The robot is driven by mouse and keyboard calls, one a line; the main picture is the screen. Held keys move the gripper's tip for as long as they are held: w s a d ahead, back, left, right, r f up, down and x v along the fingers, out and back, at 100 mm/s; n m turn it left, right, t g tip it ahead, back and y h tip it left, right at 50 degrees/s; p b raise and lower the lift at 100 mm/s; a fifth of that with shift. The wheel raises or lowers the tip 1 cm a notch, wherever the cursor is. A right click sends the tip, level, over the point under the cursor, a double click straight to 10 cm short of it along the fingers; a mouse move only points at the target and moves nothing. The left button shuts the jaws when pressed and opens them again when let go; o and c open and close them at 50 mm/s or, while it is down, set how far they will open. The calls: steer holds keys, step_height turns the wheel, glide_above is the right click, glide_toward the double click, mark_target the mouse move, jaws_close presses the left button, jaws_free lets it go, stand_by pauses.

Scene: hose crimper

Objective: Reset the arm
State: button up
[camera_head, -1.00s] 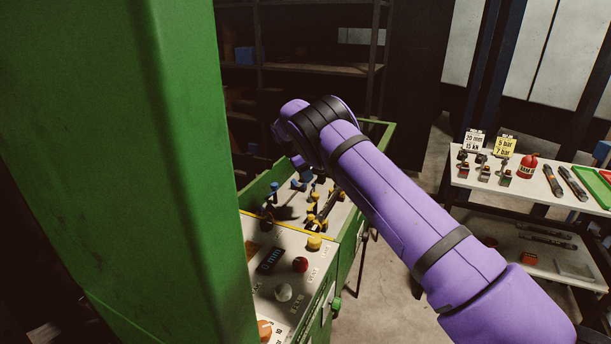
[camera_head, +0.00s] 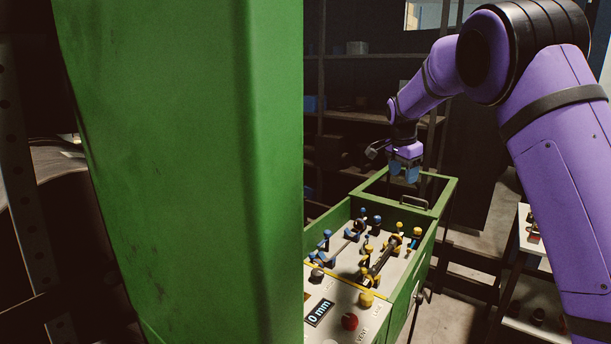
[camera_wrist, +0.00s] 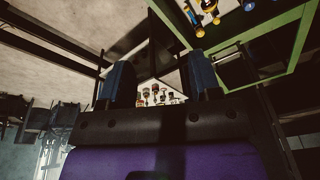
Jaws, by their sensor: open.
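My gripper (camera_head: 404,172) hangs from my purple arm above the far end of the green hose crimper (camera_head: 441,210). Its blue fingers point down and are apart, with nothing between them. In the wrist view, my gripper (camera_wrist: 160,85) also shows two separate dark blue fingers with an empty gap. The crimper's bed carries blue and yellow fittings (camera_head: 417,233) and a dark hose-like piece (camera_head: 385,256).
A tall green column (camera_head: 180,150) fills the left of the head view and hides part of the crimper. A dark shelf rack (camera_head: 345,118) stands behind. A white table (camera_head: 531,240) at the right is mostly hidden by my arm. Floor shows between crimper and table.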

steer(key=s+d+r+n+t+y, duration=0.1)
steer(key=s+r+n, duration=0.1)
steer(key=s+r, duration=0.5)
steer(key=s+d+r+n, duration=0.1)
steer(key=s+r+n, duration=0.1)
steer(key=s, duration=0.8)
steer(key=s+d+r+n+t+y, duration=0.1)
steer(key=s+d+r+n, duration=0.1)
steer(key=s+r, duration=0.5)
steer(key=s+f+n+t, duration=0.1)
steer(key=s+f+n, duration=0.2)
steer(key=s, duration=1)
steer(key=s+a+f+n, duration=0.1)
steer(key=s+f+n, duration=0.2)
steer(key=s, duration=1)
steer(key=shift+a+f+n+t, duration=0.2)
steer(key=shift+f+n+t, duration=0.2)
steer(key=shift+f, duration=0.05)
